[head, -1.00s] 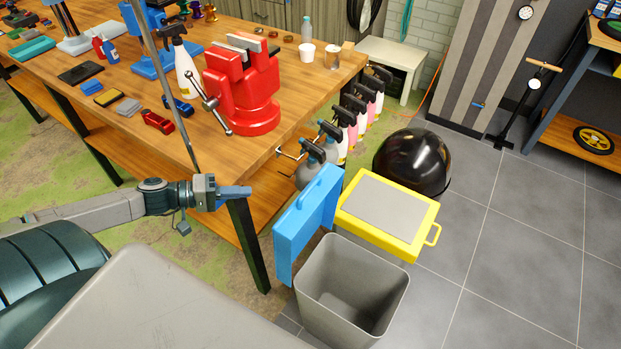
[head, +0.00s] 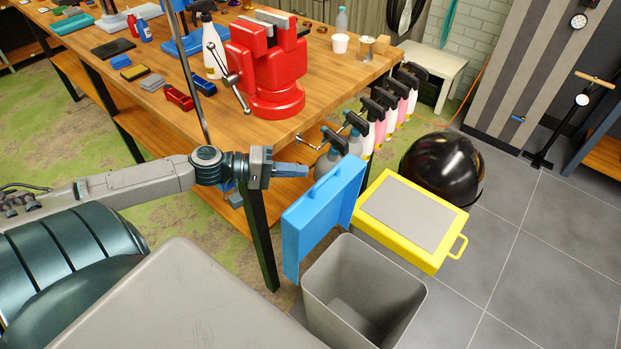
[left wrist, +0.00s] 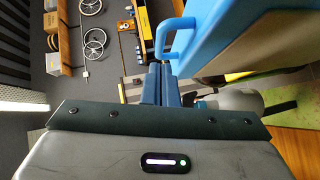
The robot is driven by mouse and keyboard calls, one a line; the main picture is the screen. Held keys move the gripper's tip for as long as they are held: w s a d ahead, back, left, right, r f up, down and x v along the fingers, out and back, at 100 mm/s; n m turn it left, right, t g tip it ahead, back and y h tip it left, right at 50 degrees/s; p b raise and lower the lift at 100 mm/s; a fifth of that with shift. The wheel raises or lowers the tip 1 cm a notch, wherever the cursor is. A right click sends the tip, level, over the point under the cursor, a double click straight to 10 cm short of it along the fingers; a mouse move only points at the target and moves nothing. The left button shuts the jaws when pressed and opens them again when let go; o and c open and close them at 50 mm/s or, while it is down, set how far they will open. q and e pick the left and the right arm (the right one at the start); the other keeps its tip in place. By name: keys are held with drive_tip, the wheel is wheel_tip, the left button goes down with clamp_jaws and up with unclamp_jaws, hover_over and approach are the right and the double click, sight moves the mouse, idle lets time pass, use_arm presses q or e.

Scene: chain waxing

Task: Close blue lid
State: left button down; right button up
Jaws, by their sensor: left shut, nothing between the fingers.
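The blue lid (head: 321,216) stands open and upright on the left side of a grey bin (head: 372,306), with a handle on its upper edge. A yellow lid (head: 411,219) with a grey panel lies roughly level behind the bin's opening. My left gripper (head: 305,170) is shut and empty, just left of the blue lid's top, with its blue fingertips pointing right. In the left wrist view the shut fingers (left wrist: 160,83) are beside the blue lid's handle (left wrist: 172,38); I cannot tell whether they touch. My right gripper is not in view.
A wooden workbench (head: 190,120) with a red vise (head: 266,70) is behind my left arm. Spray bottles (head: 375,122) hang along its end. A black round object (head: 443,167) stands behind the yellow lid.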

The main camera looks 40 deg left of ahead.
use_arm(q)
drive_tip(key=shift+b+x, duration=0.55)
drive_tip(key=shift+x, duration=1.2)
drive_tip(key=shift+d, duration=0.1)
